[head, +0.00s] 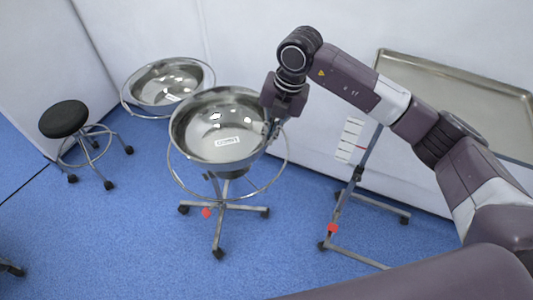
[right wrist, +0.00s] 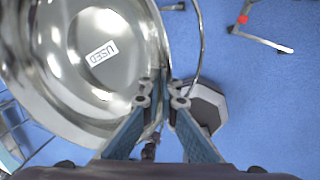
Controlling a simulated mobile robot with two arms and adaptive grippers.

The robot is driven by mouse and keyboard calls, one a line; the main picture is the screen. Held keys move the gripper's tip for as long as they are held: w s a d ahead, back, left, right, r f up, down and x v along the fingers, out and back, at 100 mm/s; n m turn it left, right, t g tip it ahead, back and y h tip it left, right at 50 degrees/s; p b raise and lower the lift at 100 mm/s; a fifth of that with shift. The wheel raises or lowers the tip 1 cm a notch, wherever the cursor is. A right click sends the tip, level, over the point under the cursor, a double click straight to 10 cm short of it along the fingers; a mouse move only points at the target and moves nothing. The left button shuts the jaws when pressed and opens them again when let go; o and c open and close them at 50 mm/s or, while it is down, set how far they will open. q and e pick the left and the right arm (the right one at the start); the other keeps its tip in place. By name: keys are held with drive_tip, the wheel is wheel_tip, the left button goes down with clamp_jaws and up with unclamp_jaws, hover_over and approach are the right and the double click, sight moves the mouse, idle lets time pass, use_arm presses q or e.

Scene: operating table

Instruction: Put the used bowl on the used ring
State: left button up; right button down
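The used bowl (head: 205,145) is a shiny steel basin with a white label, which reads USED in the right wrist view (right wrist: 101,53). My right gripper (head: 272,128) is shut on the bowl's right rim, with one finger on each side of the wall in the right wrist view (right wrist: 163,92). The used ring (head: 287,160) is a thin metal hoop on a wheeled stand. The bowl is over it, shifted toward the back left, and the hoop shows below and to the right. The bowl's underside contact is hidden. My left gripper is out of view.
A second steel basin (head: 150,90) in a ring stands behind at left. A black stool (head: 64,119) is farther left. A steel tray table (head: 470,85) stands at right, its frame reaching the floor. The blue floor in front is mostly clear.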

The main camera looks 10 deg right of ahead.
drive_tip(key=d+x, duration=0.2)
drive_tip(key=x, duration=0.7)
drive_tip(key=shift+s+f+p, duration=0.25)
drive_tip(key=shift+s+p, duration=0.05)
drive_tip(key=shift+s, duration=0.1)
drive_tip(key=c, duration=2.2)
unclamp_jaws()
drive_tip(key=shift+o, duration=0.2)
drive_tip(key=shift+r, duration=0.15)
drive_tip(key=b+v, duration=0.1)
drive_tip(key=v, duration=1.1)
drive_tip(key=shift+a, duration=0.2)
